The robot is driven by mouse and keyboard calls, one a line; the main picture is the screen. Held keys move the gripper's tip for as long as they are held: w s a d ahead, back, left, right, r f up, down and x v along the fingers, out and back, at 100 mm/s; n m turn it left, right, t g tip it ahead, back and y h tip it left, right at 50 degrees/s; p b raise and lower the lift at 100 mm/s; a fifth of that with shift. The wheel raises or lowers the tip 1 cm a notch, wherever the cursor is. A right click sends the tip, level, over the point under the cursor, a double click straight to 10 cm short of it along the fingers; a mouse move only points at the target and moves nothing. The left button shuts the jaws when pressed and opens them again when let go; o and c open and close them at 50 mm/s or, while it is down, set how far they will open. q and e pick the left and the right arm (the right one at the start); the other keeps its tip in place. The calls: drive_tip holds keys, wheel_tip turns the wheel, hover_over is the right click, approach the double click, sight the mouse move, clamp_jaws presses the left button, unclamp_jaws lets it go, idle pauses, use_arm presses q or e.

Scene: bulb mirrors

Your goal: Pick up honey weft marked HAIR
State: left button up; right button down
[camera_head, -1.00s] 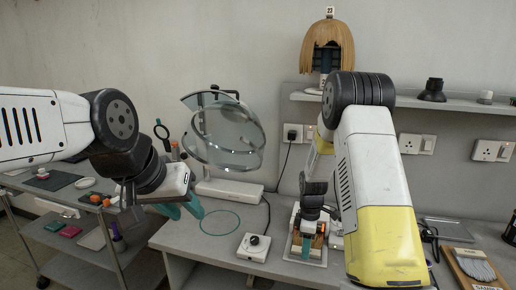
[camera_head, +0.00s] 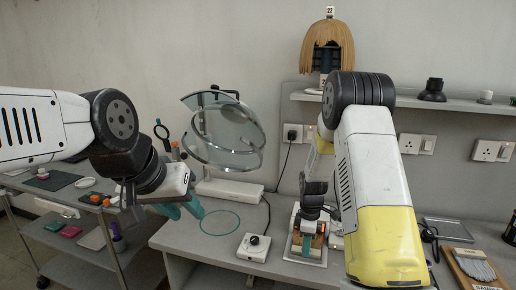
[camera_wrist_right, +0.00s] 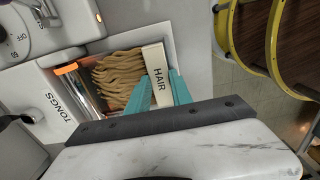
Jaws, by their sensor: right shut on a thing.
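The honey weft (camera_wrist_right: 118,76) is a wavy blond bundle with a cream end block marked HAIR (camera_wrist_right: 157,72). It lies in a light tray (camera_wrist_right: 195,60) on the bench. In the right wrist view, my right gripper (camera_wrist_right: 164,90) has its teal fingers on either side of the cream block and is shut on it. In the head view, my right gripper (camera_head: 306,243) is low over the tray, and the weft is mostly hidden there. My left gripper (camera_head: 188,210) is open and empty, above the left part of the bench.
A holder marked TONGS (camera_wrist_right: 55,105) stands close beside the weft. A dial box (camera_head: 254,246) and a teal ring (camera_head: 220,221) lie on the bench. A round magnifier (camera_head: 225,135) stands behind. A wig (camera_head: 327,45) is on the shelf; a trolley (camera_head: 75,225) stands left.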

drive_tip(key=shift+r+g+y, duration=0.3)
drive_tip(key=shift+r+g, duration=0.65)
drive_tip(key=shift+g, duration=0.05)
drive_tip(key=shift+s, duration=0.15)
drive_tip(key=shift+s+a, duration=0.2)
drive_tip(key=shift+s, duration=0.45)
drive_tip(key=shift+s+a, duration=0.2)
drive_tip(key=shift+s, duration=0.45)
drive_tip(key=shift+r+t, duration=0.6)
drive_tip(key=shift+t, duration=0.4)
drive_tip(key=shift+r, duration=2.45)
